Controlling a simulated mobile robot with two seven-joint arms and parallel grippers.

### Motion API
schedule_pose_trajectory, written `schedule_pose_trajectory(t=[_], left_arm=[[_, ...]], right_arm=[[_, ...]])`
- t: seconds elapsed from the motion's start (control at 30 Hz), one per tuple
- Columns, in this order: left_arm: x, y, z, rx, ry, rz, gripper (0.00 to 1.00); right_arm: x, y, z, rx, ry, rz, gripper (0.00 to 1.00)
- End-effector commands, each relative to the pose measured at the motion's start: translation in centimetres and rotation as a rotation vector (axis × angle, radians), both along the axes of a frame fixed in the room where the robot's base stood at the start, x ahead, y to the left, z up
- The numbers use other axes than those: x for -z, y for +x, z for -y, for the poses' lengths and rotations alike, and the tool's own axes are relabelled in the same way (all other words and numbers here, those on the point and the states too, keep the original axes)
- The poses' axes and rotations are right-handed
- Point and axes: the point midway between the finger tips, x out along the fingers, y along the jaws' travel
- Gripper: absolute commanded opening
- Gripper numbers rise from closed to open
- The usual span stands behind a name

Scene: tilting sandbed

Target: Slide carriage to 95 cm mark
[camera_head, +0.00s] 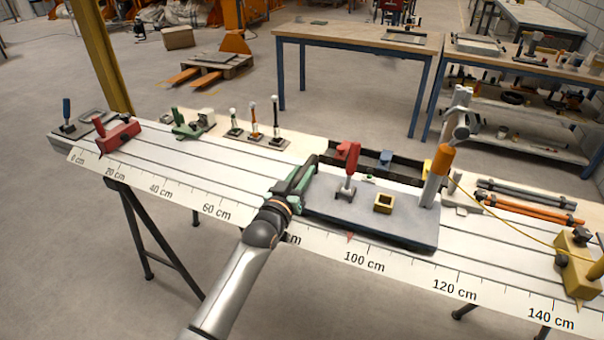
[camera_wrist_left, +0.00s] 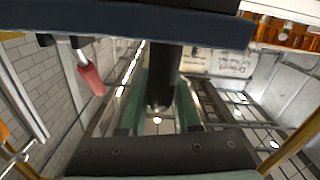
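The carriage is a grey plate (camera_head: 392,230) on the long white slotted bed. A red pointer (camera_head: 349,237) on its front edge sits just left of the 100 cm label on the ruler strip (camera_head: 408,277). It carries a red clamp (camera_head: 347,165), a yellow square block and a grey-and-orange post (camera_head: 438,168). My left gripper (camera_head: 297,184) is at the carriage's left end. In the left wrist view, its green fingers (camera_wrist_left: 160,105) stand on both sides of a dark handle (camera_wrist_left: 164,72), seemingly closed on it. My right gripper does not show.
A red block (camera_head: 118,136), green clamp (camera_head: 187,124) and several small posts (camera_head: 255,122) stand along the bed's left and back. Bars (camera_head: 535,207) and a yellow block (camera_head: 573,262) lie at the right.

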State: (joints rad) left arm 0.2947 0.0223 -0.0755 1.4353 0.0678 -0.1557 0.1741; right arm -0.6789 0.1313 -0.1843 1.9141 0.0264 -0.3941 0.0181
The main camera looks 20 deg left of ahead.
Motion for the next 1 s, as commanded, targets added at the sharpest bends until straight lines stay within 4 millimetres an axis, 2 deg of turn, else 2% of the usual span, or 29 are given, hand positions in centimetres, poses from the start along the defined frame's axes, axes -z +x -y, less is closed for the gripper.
schedule_pose_trajectory(t=[0.03,0.2,0.57,0.77,1.0], left_arm=[[-0.1,0.0,0.0,0.000,0.000,0.002,0.38],[0.0,0.0,0.0,0.000,0.001,0.000,0.57],[0.1,-0.5,-0.1,-0.001,0.001,-0.002,0.57],[0.2,-3.2,-0.3,-0.001,0.002,-0.002,0.57],[0.1,-7.9,-0.7,-0.001,0.001,-0.002,0.57]], right_arm=[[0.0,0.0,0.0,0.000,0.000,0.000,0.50],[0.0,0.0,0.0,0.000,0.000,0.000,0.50],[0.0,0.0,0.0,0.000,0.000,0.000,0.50],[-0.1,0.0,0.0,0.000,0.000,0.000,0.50],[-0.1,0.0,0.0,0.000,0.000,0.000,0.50]])
